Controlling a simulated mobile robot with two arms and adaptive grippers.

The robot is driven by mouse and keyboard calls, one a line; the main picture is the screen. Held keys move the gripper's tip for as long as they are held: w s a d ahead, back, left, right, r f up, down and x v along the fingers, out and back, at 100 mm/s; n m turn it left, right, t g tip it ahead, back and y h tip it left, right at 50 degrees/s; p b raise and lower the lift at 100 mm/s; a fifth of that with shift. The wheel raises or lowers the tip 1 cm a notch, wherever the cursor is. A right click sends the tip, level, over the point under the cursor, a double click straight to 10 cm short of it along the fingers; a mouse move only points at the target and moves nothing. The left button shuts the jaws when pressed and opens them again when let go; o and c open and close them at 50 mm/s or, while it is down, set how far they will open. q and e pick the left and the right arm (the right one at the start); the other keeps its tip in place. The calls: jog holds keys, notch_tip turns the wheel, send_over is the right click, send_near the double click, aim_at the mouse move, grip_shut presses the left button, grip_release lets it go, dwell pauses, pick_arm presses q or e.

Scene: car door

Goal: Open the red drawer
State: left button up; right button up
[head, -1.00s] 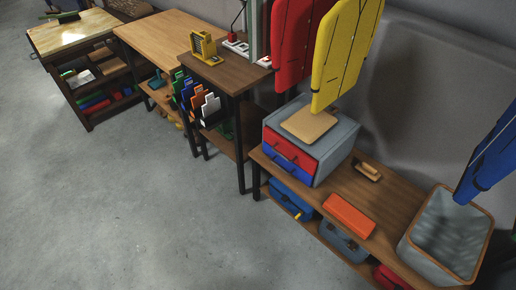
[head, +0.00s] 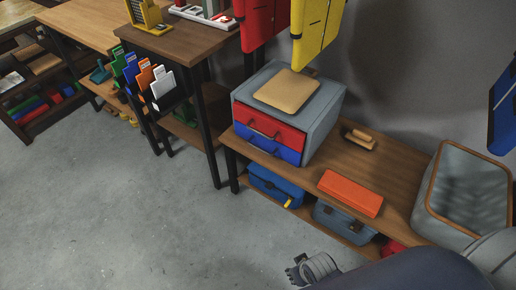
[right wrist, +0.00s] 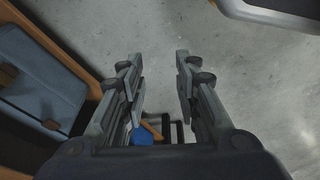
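The red drawer (head: 268,127) is the upper drawer in a grey cabinet (head: 323,115) on the wooden bench, with a dark handle on its front. It looks shut. A blue drawer (head: 270,146) is right below it. My right gripper (head: 294,272) is low at the bottom of the head view, in front of the bench and well apart from the drawer. In the right wrist view its two fingers (right wrist: 157,62) are spread with nothing between their tips but floor. My left gripper does not show.
A tan board (head: 287,90) lies on the cabinet. An orange box (head: 350,193), a wooden brush-like item (head: 359,139) and a grey bin (head: 465,190) stand on the bench (head: 395,165). Toolboxes (head: 275,186) fill the lower shelf. The floor (head: 140,220) at left is clear.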

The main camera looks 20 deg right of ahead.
jog(key=w+r+m+t+b, duration=0.1)
jog(key=w+r+t+b, duration=0.15)
jog(key=w+b, duration=0.5)
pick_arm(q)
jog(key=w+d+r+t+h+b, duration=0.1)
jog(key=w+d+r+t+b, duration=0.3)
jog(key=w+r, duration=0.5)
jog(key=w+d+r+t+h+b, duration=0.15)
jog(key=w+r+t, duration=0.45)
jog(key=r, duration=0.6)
pick_arm(e)
jog(key=m+t+y, duration=0.6)
jog(key=m+t, duration=0.3)
jog(key=t, duration=0.5)
send_near(263, 135)
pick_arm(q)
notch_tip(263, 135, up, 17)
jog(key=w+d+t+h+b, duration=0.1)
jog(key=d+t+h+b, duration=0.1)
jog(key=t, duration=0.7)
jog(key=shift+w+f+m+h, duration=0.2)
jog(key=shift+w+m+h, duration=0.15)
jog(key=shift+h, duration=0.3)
pick_arm(e)
jog(key=shift+f+x, duration=0.2)
jog(key=shift+x, duration=2.3)
jog(key=shift+f+x, duration=0.2)
jog(key=shift+x, duration=2.25)
jog(key=shift+a, duration=0.1)
jog(key=shift+c, duration=0.6)
